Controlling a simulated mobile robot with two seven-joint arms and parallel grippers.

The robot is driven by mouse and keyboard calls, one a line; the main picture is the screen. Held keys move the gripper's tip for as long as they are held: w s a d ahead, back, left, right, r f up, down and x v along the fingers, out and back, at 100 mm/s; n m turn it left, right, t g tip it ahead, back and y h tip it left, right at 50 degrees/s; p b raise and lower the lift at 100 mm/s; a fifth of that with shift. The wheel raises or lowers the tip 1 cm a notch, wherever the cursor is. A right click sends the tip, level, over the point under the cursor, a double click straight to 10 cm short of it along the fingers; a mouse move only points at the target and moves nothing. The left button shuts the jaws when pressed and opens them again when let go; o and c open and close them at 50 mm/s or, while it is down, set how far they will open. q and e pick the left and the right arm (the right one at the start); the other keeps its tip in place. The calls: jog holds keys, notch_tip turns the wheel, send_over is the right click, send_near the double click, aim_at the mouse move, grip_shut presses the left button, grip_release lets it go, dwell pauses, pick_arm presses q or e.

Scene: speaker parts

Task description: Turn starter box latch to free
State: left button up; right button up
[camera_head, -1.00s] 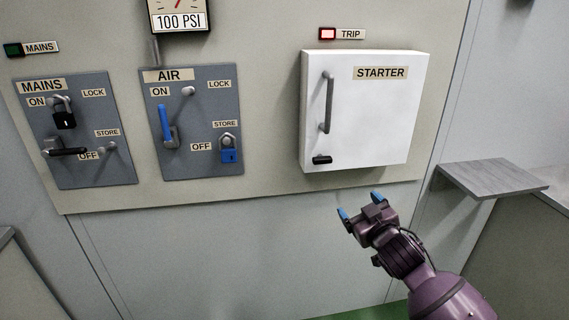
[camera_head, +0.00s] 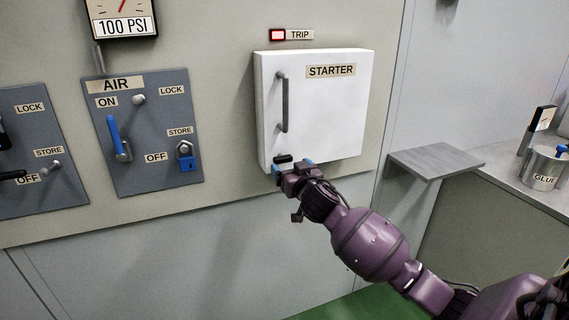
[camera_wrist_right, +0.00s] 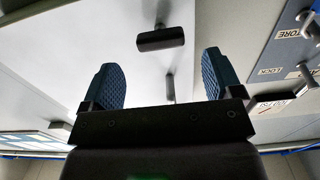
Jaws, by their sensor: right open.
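The white starter box (camera_head: 335,105) is mounted on the wall panel, with its door closed and a vertical grey handle (camera_head: 283,102) on the door's left side. Its small black latch (camera_head: 283,158) lies horizontal at the door's lower left corner. My right gripper (camera_head: 293,170) is open just below and in front of the latch. In the right wrist view the latch (camera_wrist_right: 160,39) shows ahead, between and beyond the two blue fingertips (camera_wrist_right: 160,80), and nothing is between the pads. I cannot tell whether any finger touches the box. My left gripper is not in view.
A lit red TRIP lamp (camera_head: 277,35) is above the box. Left of it is the AIR panel (camera_head: 150,130) with a blue lever (camera_head: 114,136) and a blue padlock (camera_head: 186,160). A grey shelf (camera_head: 435,160) juts out at right, near a glue pot (camera_head: 543,170).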

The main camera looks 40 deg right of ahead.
aim_at(284, 161)
jog(key=shift+x, duration=2.25)
jog(key=shift+c, duration=0.4)
jog(key=shift+a, duration=0.1)
jog(key=c, duration=0.8)
jog(key=shift+c, duration=0.2)
